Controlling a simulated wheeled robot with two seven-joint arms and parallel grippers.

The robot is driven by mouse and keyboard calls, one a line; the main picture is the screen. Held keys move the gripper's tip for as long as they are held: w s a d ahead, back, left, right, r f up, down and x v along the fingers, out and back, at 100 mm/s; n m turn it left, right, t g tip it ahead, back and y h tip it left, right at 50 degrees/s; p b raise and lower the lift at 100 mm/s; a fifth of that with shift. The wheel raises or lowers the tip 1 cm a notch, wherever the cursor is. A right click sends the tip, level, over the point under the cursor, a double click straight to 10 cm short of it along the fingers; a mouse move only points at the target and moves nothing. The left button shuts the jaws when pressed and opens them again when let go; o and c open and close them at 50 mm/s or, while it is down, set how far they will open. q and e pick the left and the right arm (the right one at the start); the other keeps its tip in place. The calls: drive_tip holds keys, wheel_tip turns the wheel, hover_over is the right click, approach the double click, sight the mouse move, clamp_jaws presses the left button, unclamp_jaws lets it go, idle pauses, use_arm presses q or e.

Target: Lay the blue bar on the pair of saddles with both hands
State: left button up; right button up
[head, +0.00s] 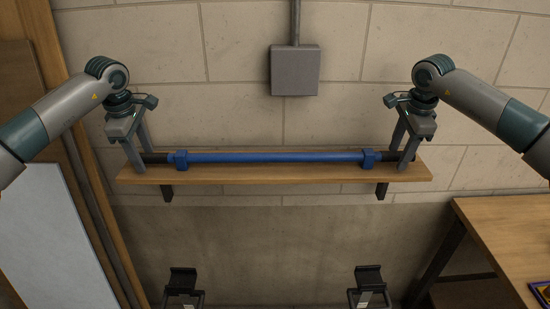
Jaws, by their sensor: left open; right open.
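The blue bar (272,157) lies level along a wooden wall shelf, with a blue collar near each end and black end grips. My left gripper (139,161) points down at the bar's left black end, with its fingers open around or beside it. My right gripper (401,159) points down at the right black end in the same way, also open. I cannot tell whether the fingers touch the bar. The pair of saddles shows low in the view: a left black saddle (182,279) and a right black saddle (369,278), both with nothing on them.
The wooden shelf (280,176) is fixed to a block wall on black brackets. A grey box (295,70) with a conduit is above it. A wooden table (500,235) stands at the right; a pale board (55,240) leans at the left. Open room lies between shelf and saddles.

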use_arm(q)
clamp_jaws()
use_arm(e)
clamp_jaws()
use_arm(q)
drive_tip(key=shift+r, duration=0.15)
use_arm(e)
drive_tip(key=shift+r, duration=0.1)
idle(0.9)
